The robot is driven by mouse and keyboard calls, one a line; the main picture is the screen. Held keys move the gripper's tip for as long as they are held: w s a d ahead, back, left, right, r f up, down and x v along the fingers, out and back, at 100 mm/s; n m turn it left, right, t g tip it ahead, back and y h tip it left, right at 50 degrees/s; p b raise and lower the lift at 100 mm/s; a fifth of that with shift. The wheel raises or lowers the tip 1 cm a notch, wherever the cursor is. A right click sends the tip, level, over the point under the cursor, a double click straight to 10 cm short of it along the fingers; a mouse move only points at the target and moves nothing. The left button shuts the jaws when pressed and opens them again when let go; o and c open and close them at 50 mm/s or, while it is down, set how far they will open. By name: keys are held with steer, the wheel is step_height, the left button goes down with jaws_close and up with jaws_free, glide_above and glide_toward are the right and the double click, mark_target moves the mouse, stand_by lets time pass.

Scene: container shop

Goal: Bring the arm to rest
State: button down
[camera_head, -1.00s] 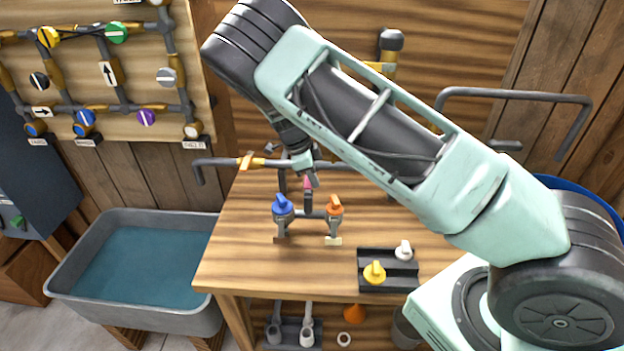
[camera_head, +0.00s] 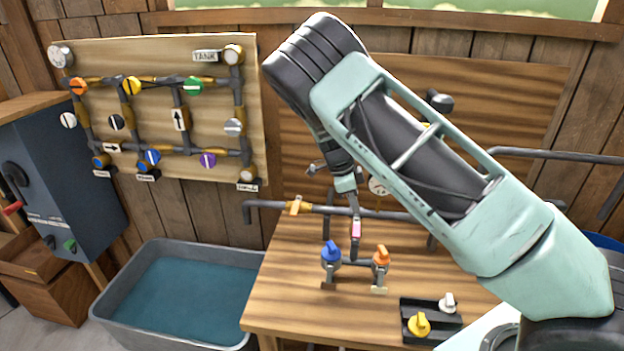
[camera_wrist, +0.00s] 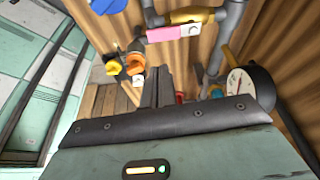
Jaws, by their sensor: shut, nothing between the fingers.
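My pale green arm (camera_head: 420,150) rises from the lower right to a dark elbow at the top, then folds down toward the workbench. My gripper (camera_head: 354,203) hangs small above the back of the bench, behind the blue-handled valve (camera_head: 331,254) and the orange-handled valve (camera_head: 381,257). In the wrist view its dark fingers (camera_wrist: 156,88) are together with nothing between them. A pink-and-white block (camera_wrist: 178,33) on the pipe shows beyond them. Whether the fingertips touch any pipe cannot be told.
The wooden bench (camera_head: 290,300) carries a black tray (camera_head: 432,335) with yellow and white knobs. A grey water tub (camera_head: 107,305) stands left, below a pipe board (camera_head: 215,110) with several coloured valves. A dark cabinet (camera_head: 70,180) is at far left. A gauge (camera_wrist: 240,85) is close to my gripper.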

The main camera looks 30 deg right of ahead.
steer(key=s+a+r+n+y+b, duration=0.1)
steer(key=s+a+n+y+b, duration=0.15)
steer(key=s+a+n, duration=0.65)
steer(key=s+a+r+n+y+b, duration=0.2)
steer(key=s+a+n+b, duration=0.3)
steer(key=a, duration=0.7)
steer(key=s+a+r+n+t+b, duration=0.1)
steer(key=s+a+n, duration=0.2)
steer(key=s+n, duration=0.6)
steer(key=s+a+r+n+b, duration=0.1)
steer(key=s+a+n+b, duration=0.1)
steer(key=s+n, duration=0.6)
steer(key=s, duration=0.3)
steer(key=shift+s+a+r+n+t+h, duration=0.25)
steer(key=shift+a+n+t+h, duration=0.1)
steer(key=shift+a+n+t, duration=0.05)
steer(key=shift+d, duration=0.1)
